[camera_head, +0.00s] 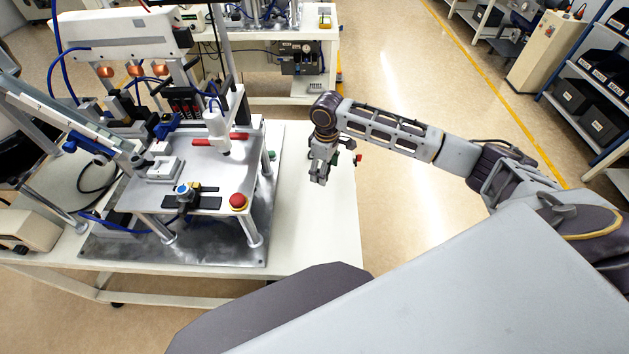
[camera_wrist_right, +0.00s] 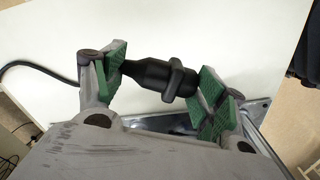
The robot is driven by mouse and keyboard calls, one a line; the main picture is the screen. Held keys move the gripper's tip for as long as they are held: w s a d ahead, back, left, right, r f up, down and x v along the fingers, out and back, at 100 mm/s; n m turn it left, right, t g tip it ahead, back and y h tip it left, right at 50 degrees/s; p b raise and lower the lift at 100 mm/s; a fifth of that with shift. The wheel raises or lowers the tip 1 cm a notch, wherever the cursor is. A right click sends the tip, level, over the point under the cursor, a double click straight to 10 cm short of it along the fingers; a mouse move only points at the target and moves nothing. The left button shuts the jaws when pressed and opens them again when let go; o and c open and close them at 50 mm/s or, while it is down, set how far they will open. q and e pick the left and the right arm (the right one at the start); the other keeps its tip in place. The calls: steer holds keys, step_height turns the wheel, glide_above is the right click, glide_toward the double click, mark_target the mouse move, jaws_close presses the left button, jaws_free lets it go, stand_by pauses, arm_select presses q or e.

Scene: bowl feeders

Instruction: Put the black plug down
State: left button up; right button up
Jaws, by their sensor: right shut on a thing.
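My right gripper (camera_head: 319,172) is over the right part of the white table (camera_head: 315,225), to the right of the machine. In the right wrist view its green-padded fingers (camera_wrist_right: 163,76) are shut on a black plug (camera_wrist_right: 150,74), which lies lengthwise between the pads. The plug's black cable (camera_wrist_right: 35,67) runs off to the left. The white table top (camera_wrist_right: 200,40) is below; the gap between plug and table cannot be judged. The plug cannot be made out in the head view. My left gripper is not in view.
A machine with a metal plate (camera_head: 190,180) and a red button (camera_head: 238,201) stands on the table's left and middle. The table's right part is clear. A second bench (camera_head: 265,35) stands behind, and shelves with black bins (camera_head: 590,85) stand far right.

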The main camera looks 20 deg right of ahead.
steer(key=shift+n, duration=0.5)
steer(key=shift+f, duration=0.1)
glide_above(323, 194)
steer(key=shift+f, duration=3.05)
steer(key=shift+f+p, duration=0.3)
steer(key=shift+f, duration=1.55)
steer(key=shift+f, duration=0.1)
steer(key=o, duration=1.1)
steer(key=shift+o, duration=0.2)
